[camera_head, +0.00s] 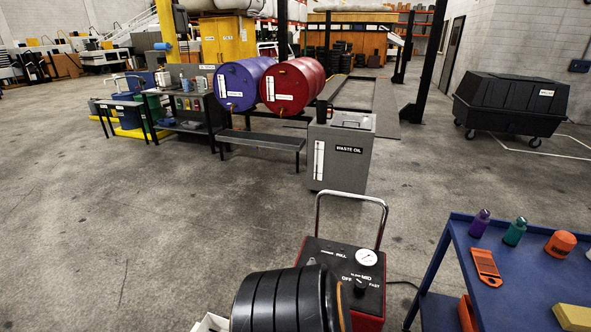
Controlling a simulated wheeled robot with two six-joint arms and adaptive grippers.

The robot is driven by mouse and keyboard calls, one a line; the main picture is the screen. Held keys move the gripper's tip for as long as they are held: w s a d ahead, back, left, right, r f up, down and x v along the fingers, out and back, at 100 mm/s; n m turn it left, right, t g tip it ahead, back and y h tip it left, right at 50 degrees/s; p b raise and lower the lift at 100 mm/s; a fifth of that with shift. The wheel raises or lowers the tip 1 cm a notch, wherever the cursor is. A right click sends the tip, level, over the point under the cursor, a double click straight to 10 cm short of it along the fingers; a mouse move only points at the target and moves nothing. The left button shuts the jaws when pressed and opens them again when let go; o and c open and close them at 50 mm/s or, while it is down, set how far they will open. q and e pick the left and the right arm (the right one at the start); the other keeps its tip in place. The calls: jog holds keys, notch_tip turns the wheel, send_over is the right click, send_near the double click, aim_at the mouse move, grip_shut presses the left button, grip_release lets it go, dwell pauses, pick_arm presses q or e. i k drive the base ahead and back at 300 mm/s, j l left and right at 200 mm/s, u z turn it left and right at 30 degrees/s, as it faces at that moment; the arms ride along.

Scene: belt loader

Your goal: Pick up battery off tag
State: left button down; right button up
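A flat orange tag-like piece (486,267) with dark marks lies on the blue cart (453,235) at the lower right. Its marks are too small to read, so I cannot tell whether it is the battery off tag. Neither of my grippers shows in the head view.
A purple bottle (479,224), a green bottle (515,231), an orange rounded object (560,244) and a yellow block (573,317) share the cart top. Left of the cart stands a red and black machine (335,258) with a gauge and hoop handle. Open floor lies left.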

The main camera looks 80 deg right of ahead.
aim_at(485, 265)
jog(key=z, duration=4.3)
jog(key=u, duration=0.1)
jog(key=i+l, duration=0.05)
